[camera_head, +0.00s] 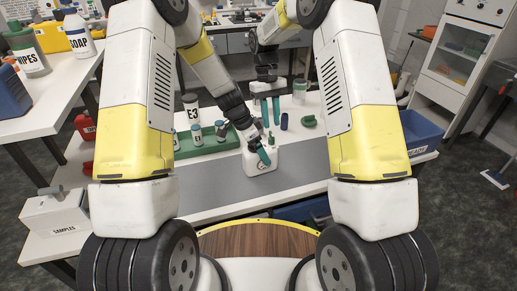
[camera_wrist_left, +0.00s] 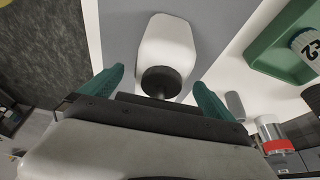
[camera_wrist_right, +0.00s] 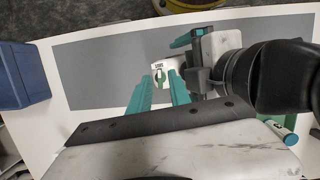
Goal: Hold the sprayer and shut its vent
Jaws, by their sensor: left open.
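The sprayer (camera_head: 259,168) is a white bottle on the grey mat in the middle of the bench. In the left wrist view its white body (camera_wrist_left: 167,40) and dark round cap (camera_wrist_left: 161,81) show between the spread teal fingers. My left gripper (camera_head: 265,148) is open at the top of the sprayer; I cannot tell whether it touches. My right gripper (camera_head: 270,117) is open and empty, beyond the sprayer in the head view. In the right wrist view a white part of the sprayer (camera_wrist_right: 158,70) with a small dark mark shows beyond its fingers. The vent's state is too small to tell.
A green tray (camera_head: 208,148) with several labelled bottles stands left of the sprayer. A blue bin (camera_head: 421,131) is at the right edge. The mat's front (camera_head: 215,196) is clear.

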